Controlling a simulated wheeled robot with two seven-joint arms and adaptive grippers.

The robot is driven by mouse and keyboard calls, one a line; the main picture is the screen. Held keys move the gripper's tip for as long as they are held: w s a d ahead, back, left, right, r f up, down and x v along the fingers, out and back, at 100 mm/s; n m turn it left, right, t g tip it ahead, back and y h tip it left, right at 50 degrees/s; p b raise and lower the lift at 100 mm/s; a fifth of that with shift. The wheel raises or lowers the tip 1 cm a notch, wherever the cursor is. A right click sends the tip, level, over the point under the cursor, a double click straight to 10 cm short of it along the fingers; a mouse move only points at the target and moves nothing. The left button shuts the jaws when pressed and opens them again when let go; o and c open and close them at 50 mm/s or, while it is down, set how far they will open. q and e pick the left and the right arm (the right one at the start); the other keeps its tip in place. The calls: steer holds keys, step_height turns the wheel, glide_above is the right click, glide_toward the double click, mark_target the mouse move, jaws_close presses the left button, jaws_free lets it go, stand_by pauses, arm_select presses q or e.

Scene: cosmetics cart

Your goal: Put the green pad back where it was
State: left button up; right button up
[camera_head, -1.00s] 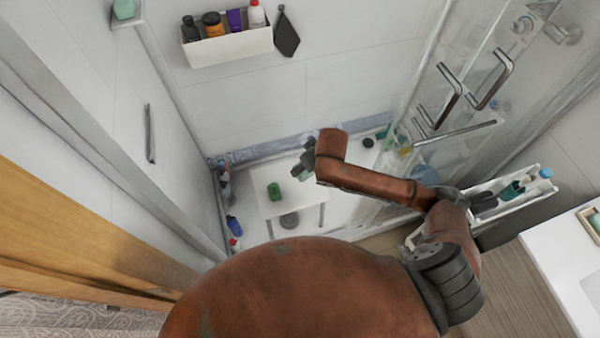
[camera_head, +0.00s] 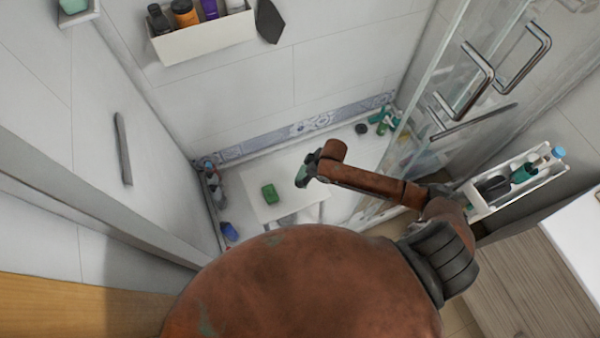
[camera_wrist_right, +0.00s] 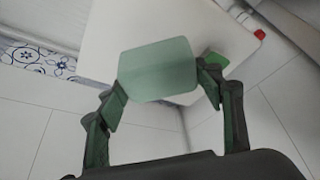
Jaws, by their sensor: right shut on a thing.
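My right gripper (camera_wrist_right: 163,82) is shut on a pale green, flat, rounded pad (camera_wrist_right: 158,66), one finger at each side of it. In the head view my right gripper (camera_head: 306,174) is in the air near the right edge of a low white table (camera_head: 300,205). The pad shows there only as a small pale green patch at its tip. A darker green block (camera_head: 269,193) lies on the white table; it shows partly behind the pad in the right wrist view (camera_wrist_right: 215,60). My left gripper is not in view.
A white wall shelf (camera_head: 205,42) holds several bottles. A small corner shelf (camera_head: 80,16) at top left carries a pale green thing. Glass doors with metal handles (camera_head: 535,55) stand at right, above a narrow white bin (camera_head: 520,190) of bottles. Bottles line the left wall.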

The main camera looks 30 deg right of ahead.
mark_target(301, 169)
steer(key=w+f, duration=0.1)
steer(key=f, duration=0.1)
steer(key=w+f+b, duration=0.1)
steer(key=w, duration=0.1)
steer(key=w+d+f+b, duration=0.1)
steer(key=f, duration=0.1)
steer(key=shift+w+f, duration=0.5)
step_height(301, 169, down, 3)
steer(key=shift+w+d+f+b, duration=0.1)
steer(key=shift+w+f+b, duration=0.1)
steer(key=shift+b, duration=0.35)
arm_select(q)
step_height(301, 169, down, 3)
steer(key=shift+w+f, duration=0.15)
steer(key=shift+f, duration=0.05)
arm_select(e)
steer(key=shift+s+r, duration=0.1)
steer(key=o, duration=0.5)
steer(key=shift+f, duration=0.2)
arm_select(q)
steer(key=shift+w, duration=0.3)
arm_select(e)
steer(key=o, duration=0.5)
